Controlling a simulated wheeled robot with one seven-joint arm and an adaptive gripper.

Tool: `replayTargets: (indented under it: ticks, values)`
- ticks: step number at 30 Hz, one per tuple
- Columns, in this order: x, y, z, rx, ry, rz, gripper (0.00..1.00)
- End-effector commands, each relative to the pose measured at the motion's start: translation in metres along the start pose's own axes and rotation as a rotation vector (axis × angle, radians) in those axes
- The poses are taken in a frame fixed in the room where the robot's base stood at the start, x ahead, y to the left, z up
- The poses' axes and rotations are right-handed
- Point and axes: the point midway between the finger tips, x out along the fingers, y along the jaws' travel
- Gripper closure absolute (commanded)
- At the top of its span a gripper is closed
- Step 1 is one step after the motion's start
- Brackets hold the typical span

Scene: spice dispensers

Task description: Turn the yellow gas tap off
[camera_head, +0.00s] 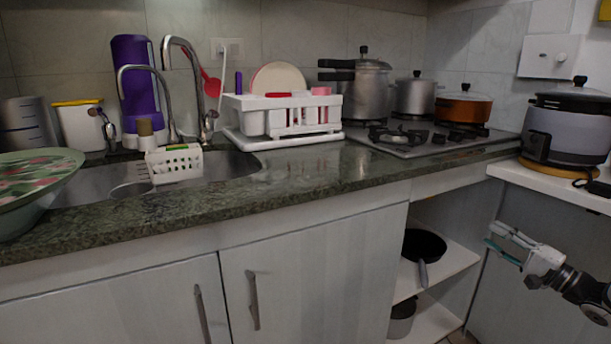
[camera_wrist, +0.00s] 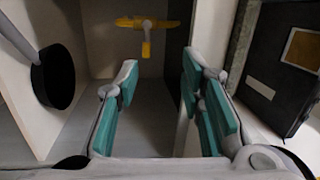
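The yellow gas tap (camera_wrist: 147,24) shows in the wrist view, on the back wall of the open cabinet under the stove. It has a wide yellow bar across the top and a short yellow piece hanging down below. My gripper (camera_wrist: 158,95) is open and empty, with its teal finger pads apart. The tap lies ahead of the gap between the fingers, well beyond them and higher in the picture. In the head view my gripper (camera_head: 503,245) is at the right, in front of the open shelves.
A black frying pan (camera_head: 424,245) sits on the upper shelf (camera_head: 455,262) and also shows at the left in the wrist view (camera_wrist: 55,78). A pot (camera_head: 402,318) stands on the lower shelf. A dark box-like thing (camera_wrist: 285,65) is at the right of my fingers.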

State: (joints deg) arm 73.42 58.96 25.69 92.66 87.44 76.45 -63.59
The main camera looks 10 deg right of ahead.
Motion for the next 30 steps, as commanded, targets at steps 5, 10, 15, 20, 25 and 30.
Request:
replayTargets:
  ticks: [5,10,15,20,25,30]
  values:
    - [0.023,-0.012,0.029,0.002,-0.097,0.042,0.65]
    - [0.048,-0.027,0.071,0.006,-0.224,0.108,0.65]
    - [0.072,-0.045,0.131,0.004,-0.392,0.209,0.65]
    - [0.089,-0.071,0.217,-0.012,-0.608,0.37,0.65]
    - [0.081,-0.094,0.305,-0.05,-0.807,0.569,0.65]
    - [0.052,-0.115,0.379,-0.116,-0.955,0.772,0.65]
